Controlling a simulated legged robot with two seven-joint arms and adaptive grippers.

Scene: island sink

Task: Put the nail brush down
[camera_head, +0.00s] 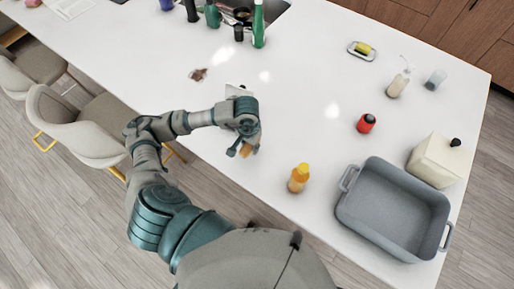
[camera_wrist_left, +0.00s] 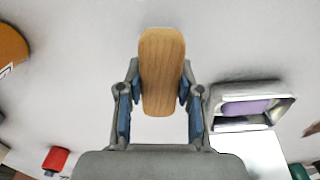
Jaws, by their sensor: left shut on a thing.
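The nail brush has a pale wooden back and shows as a small tan piece (camera_head: 246,150) under my left gripper (camera_head: 244,144). In the left wrist view the wooden back of the nail brush (camera_wrist_left: 161,62) stands upright between the two fingers of my left gripper (camera_wrist_left: 158,92), which are shut on its sides. The bristles are hidden. The gripper is over the near part of the white counter (camera_head: 300,110). I cannot tell whether the brush touches the counter. My right gripper is not in view.
A pale holder with a purple inset (camera_wrist_left: 252,108) is close beside the gripper. A yellow-capped bottle (camera_head: 298,178) and grey basin (camera_head: 395,210) stand to the right. A red container (camera_head: 366,123) and brown scraps (camera_head: 198,74) lie farther off. The counter between them is clear.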

